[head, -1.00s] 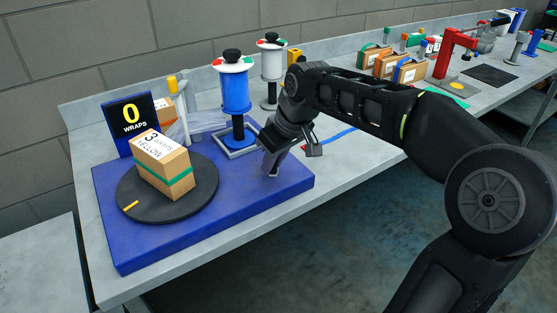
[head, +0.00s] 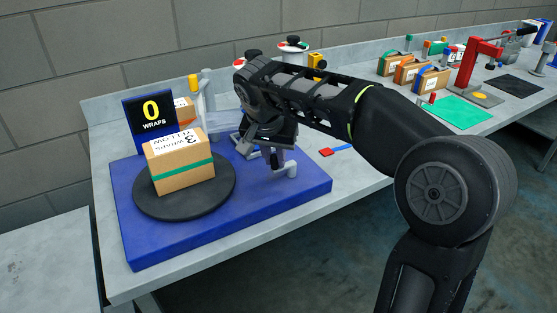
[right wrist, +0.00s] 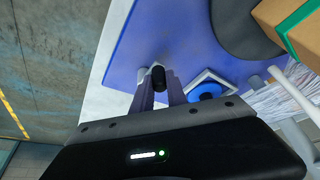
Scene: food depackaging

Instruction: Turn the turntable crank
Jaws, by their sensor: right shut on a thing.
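The black turntable (head: 222,196) sits on a blue base (head: 240,225) and carries a cardboard box (head: 184,180) with a green band and a "3 WRAPS" label. A grey crank (head: 287,169) stands at the base's right side. My right gripper (head: 272,160) reaches down over it. In the right wrist view, the fingers of my right gripper (right wrist: 159,92) are shut on the crank's black handle (right wrist: 158,76). The sign (head: 151,113) reads "0 WRAPS". My left gripper is not in view.
A yellow-topped post (head: 194,90) and another box (head: 184,108) stand behind the turntable. My right arm mostly hides the film spools. Boxes, a green mat (head: 460,112) and a red press (head: 478,60) are farther right.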

